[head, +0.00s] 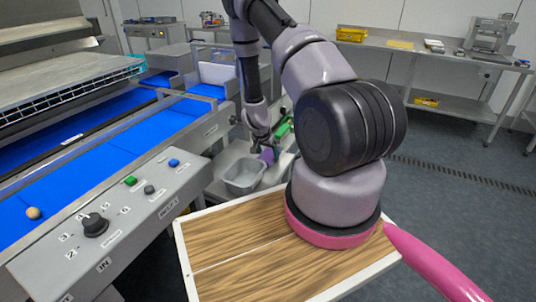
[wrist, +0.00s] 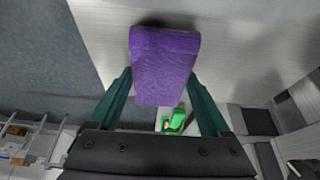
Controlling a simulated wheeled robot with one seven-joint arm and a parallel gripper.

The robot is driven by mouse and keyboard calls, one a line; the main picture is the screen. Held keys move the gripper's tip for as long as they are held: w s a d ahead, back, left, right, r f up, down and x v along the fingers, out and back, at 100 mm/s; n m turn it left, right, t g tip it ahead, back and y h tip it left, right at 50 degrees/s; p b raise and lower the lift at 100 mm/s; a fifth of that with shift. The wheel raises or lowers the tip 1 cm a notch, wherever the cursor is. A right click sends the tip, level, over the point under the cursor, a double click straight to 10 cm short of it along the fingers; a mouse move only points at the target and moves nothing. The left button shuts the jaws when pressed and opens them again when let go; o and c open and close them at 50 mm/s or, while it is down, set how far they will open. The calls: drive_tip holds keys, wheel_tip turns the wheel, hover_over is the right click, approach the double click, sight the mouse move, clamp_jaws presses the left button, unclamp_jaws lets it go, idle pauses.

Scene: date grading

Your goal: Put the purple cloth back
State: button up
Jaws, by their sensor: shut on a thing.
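The purple cloth (wrist: 163,62) looks like a thick folded pad and sits between the two green fingers of my gripper (wrist: 160,95) in the wrist view. My gripper is shut on it. In the head view the purple cloth (head: 266,156) is a small patch at the end of my arm, low over the metal shelf beside the grey tub. My gripper (head: 262,147) is small and partly hidden there. I cannot tell whether the cloth touches the shelf.
A grey tub (head: 244,174) stands just left of the cloth. Green things (head: 284,128) lie behind it on the right. A control panel (head: 110,222) and blue conveyor (head: 110,150) fill the left. A steel table (head: 420,50) stands at the back right.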

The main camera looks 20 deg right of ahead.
drive_tip(key=shift+f, duration=0.15)
drive_tip(key=o, duration=1.3)
drive_tip(key=shift+c, duration=0.2)
